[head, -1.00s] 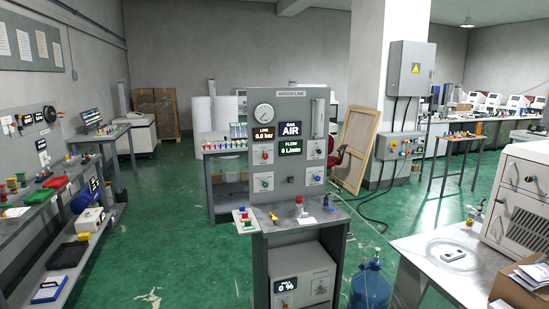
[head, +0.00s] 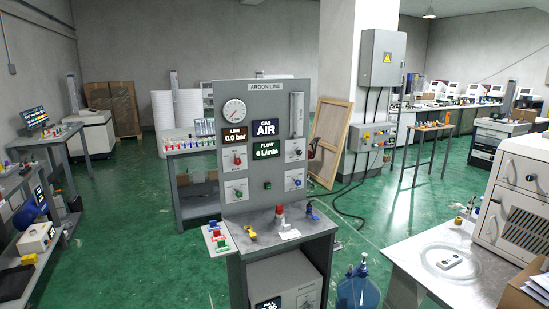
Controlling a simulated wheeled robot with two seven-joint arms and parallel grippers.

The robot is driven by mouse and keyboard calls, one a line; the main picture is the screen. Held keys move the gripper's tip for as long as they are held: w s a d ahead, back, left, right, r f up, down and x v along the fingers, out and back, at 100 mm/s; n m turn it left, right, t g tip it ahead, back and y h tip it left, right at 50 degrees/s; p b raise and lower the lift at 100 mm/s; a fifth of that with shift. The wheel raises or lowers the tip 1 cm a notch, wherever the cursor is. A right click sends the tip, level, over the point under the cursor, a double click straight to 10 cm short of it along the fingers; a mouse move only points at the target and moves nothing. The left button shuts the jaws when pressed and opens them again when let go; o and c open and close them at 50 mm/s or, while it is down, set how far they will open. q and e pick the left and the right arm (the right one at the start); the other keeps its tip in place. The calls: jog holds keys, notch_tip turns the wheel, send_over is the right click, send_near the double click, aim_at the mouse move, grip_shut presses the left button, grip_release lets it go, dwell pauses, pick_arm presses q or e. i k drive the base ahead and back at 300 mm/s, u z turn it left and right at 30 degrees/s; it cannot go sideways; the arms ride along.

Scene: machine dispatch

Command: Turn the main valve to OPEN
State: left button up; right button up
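The grey panel labelled ARGON LINE (head: 265,100) stands upright near the middle of the head view. It carries a round gauge (head: 234,113), a LINE display (head: 234,134) that seems to read 0.0 bar, a GAS display (head: 265,128) reading AIR and a FLOW display (head: 269,149) reading 0 L/min. Below are a red knob (head: 238,159), a green knob (head: 238,191), a blue knob (head: 296,183) and a small dark knob (head: 295,152). Their labels are too small to read, so I cannot tell which is the main valve. Neither of my grippers is in view.
The panel's worktop (head: 270,226) holds small coloured fittings and a red-topped part (head: 280,213). A blue bottle (head: 358,288) stands on the floor to its right, near a white table (head: 470,270). Green floor (head: 130,230) is clear at the left. Cables lie on the right.

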aim_at(238, 161)
jog(key=u, duration=0.2)
jog(key=i, duration=0.85)
jog(key=u, duration=0.5)
